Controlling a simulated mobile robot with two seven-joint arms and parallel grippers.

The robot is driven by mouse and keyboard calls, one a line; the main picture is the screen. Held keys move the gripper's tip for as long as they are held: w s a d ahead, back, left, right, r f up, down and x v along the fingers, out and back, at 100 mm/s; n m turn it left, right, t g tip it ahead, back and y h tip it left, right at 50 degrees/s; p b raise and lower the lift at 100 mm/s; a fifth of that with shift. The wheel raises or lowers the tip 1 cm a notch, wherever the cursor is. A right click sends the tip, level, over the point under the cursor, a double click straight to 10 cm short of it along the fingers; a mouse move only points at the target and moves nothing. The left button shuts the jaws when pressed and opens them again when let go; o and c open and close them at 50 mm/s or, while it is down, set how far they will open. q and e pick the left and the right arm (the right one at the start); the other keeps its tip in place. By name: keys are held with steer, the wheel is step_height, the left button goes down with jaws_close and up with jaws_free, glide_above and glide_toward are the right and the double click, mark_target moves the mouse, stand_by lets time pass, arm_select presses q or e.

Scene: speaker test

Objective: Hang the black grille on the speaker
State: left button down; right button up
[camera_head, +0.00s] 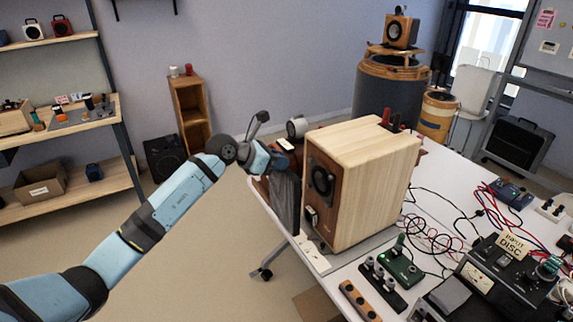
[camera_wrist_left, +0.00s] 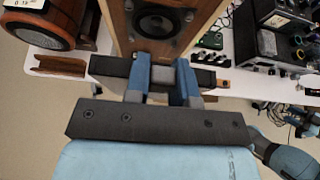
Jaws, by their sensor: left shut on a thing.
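The speaker (camera_head: 365,185) is a pale wooden box with a darker brown front, standing on the white table. Its round black driver (camera_head: 322,180) is uncovered. My left gripper (camera_head: 268,158) is shut on the black grille (camera_head: 286,204), a thin dark panel held upright off the left side of the speaker's front. In the left wrist view my gripper's blue fingers (camera_wrist_left: 164,82) pinch the grille (camera_wrist_left: 108,68), seen nearly edge-on. The speaker front (camera_wrist_left: 168,40) is beyond it, with a gap that I cannot measure. My right gripper is in neither view.
The white table (camera_head: 447,182) carries cables, a green board (camera_head: 400,266) and meters right of the speaker. A brown rounded case (camera_wrist_left: 38,24) stands left of the speaker in the wrist view. Open floor (camera_head: 215,262) lies left of the table.

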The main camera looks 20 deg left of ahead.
mark_target(324, 155)
arm_select(q)
steer(key=shift+d, duration=0.15)
steer(key=shift+w+d, duration=0.65)
steer(key=shift+w, duration=0.35)
steer(key=shift+w+d+b, duration=0.3)
steer(key=shift+w+d, duration=0.55)
steer(key=shift+w, duration=0.25)
steer(key=shift+w+d+b, duration=0.35)
steer(key=shift+w+d, duration=0.55)
steer(key=shift+w, duration=0.15)
steer(key=shift+w+d+b, duration=0.3)
steer(key=shift+w+d, duration=0.55)
steer(key=shift+w, duration=0.25)
steer(key=shift+w+d, duration=0.2)
steer(key=shift+w, duration=0.1)
steer(key=shift+s+a, duration=0.15)
steer(key=shift+s, duration=0.1)
steer(key=shift+w+d, duration=0.3)
steer(key=shift+w, duration=0.15)
steer(key=shift+f+b, duration=0.4)
steer(key=shift+f, duration=0.3)
stand_by(1.5)
steer(key=c, duration=0.9)
jaws_free()
